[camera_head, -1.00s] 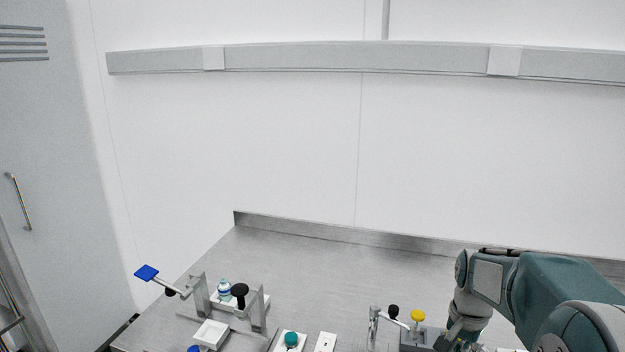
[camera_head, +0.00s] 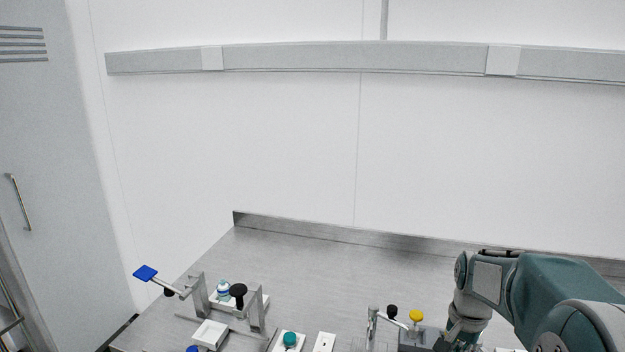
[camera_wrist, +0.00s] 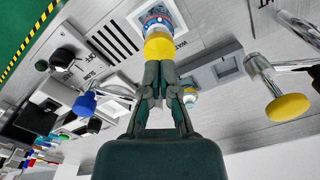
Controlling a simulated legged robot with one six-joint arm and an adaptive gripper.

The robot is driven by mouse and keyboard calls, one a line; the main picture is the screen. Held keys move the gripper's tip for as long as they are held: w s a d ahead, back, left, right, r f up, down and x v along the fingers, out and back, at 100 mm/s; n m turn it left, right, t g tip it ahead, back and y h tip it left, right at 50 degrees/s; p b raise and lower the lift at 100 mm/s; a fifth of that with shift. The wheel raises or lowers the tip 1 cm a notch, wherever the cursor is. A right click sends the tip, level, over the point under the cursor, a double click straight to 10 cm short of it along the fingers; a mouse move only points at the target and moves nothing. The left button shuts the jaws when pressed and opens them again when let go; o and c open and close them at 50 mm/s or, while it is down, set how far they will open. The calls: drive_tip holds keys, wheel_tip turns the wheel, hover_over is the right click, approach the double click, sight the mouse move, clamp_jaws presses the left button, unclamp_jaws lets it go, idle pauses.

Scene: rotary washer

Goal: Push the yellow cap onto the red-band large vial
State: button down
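In the wrist view the yellow cap (camera_wrist: 158,45) sits at the top end of the large vial (camera_wrist: 157,20), which has a red band and bluish glass. The vial stands in a white square holder (camera_wrist: 178,12). My gripper (camera_wrist: 159,68) points at the cap with its fingers close together. The fingertips are at the cap's near face and look to be touching it, not around its sides. The fingers hide part of the cap. How far the cap sits down on the vial cannot be told. The head view does not show the vial or cap clearly.
A lever with a yellow knob (camera_wrist: 288,107) stands to the right; its knob also shows in the head view (camera_head: 417,316). A blue knob (camera_wrist: 85,103) and black dials lie to the left. The bench's back (camera_head: 330,255) is clear.

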drive_tip(key=shift+f, duration=1.2)
idle(1.1)
idle(0.4)
drive_tip(key=shift+r, duration=3.55)
drive_tip(key=shift+s+a, duration=0.1)
drive_tip(key=s+a+r+n+t, duration=0.2)
drive_tip(key=s+a+n, duration=0.2)
drive_tip(key=s, duration=0.5)
drive_tip(key=s+a+r+n+t, duration=0.2)
drive_tip(key=s+a+n, duration=0.3)
drive_tip(key=s+a, duration=0.3)
drive_tip(key=shift+s+a+r+t, duration=0.25)
drive_tip(key=shift+s+r+t, duration=0.15)
drive_tip(key=shift+s+t, duration=0.5)
